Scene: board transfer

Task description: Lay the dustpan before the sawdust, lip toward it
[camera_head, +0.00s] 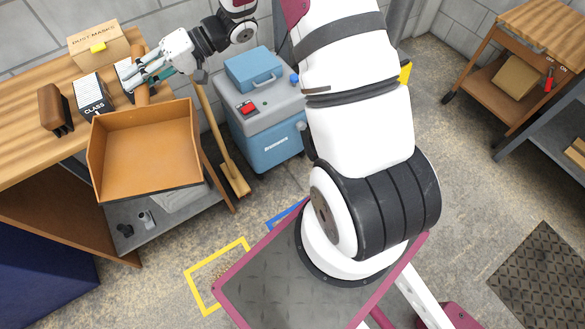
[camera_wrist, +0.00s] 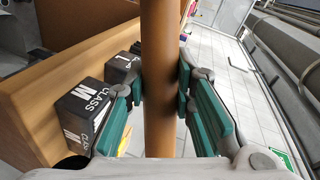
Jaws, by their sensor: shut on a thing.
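The orange-brown dustpan (camera_head: 146,152) hangs in front of the workbench in the head view, its open lip edge toward the bottom of the picture. My gripper (camera_head: 143,75) is shut on its handle; in the wrist view the round handle (camera_wrist: 160,80) stands between the green finger pads. The pan itself does not show in the wrist view. A yellow outline (camera_head: 190,286) lies on the floor at lower centre, with faint tan sawdust (camera_head: 222,272) inside. My base hides part of it. The dustpan is up and left of the outline, apart from it.
Beside the gripper on the workbench (camera_head: 25,125) stand a dust-mask box (camera_head: 98,46), black CLASS boxes (camera_head: 92,92) and a brown brush (camera_head: 52,108). A blue-grey dust extractor (camera_head: 265,115) and a broom (camera_head: 232,170) stand right of the dustpan. Carts fill the far right.

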